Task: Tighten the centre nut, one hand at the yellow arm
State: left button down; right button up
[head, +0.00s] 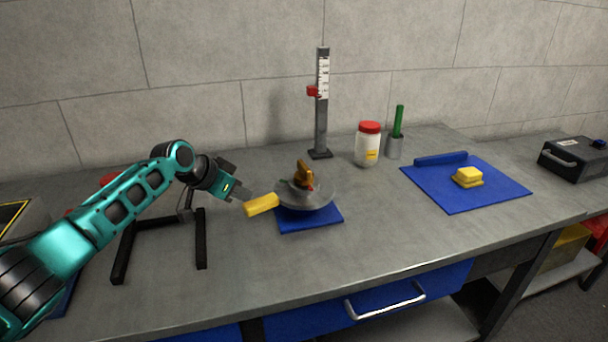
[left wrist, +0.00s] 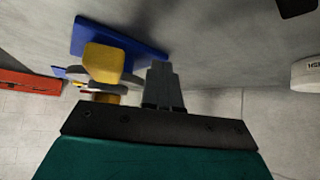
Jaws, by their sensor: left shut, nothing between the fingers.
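The hub (head: 318,198) is a grey round disc on a blue base plate (head: 310,222) in the middle of the bench. An orange-brown centre piece (head: 303,174), perhaps the centre nut, stands up from it. The yellow arm (head: 262,205) sticks out from the disc to the front left; its end also shows in the left wrist view (left wrist: 105,62). My left gripper (head: 245,194) is shut and empty, just left of and behind the yellow arm's end. In the left wrist view its fingers (left wrist: 161,85) are beside the yellow arm, apparently apart from it. My right gripper is not in view.
A black stand (head: 202,238) is below my left arm. A scale post (head: 321,110) with a red slider stands behind the hub. A red-lidded jar (head: 367,148) and a grey cup (head: 395,146) stand right of it. A blue mat (head: 480,198) holds yellow blocks (head: 467,177). The front bench is clear.

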aim_at(244, 217)
pick_arm(q)
jog(key=shift+f, duration=2.1)
jog(key=shift+r, duration=0.15)
jog(key=shift+r, duration=0.8)
jog(key=shift+s+d, duration=0.1)
jog(key=shift+s, duration=0.05)
jog(key=shift+s+d, duration=0.5)
jog(key=shift+s, duration=0.3)
jog(key=shift+w, duration=0.1)
jog(key=shift+w+a, duration=0.2)
jog(key=shift+w, duration=0.05)
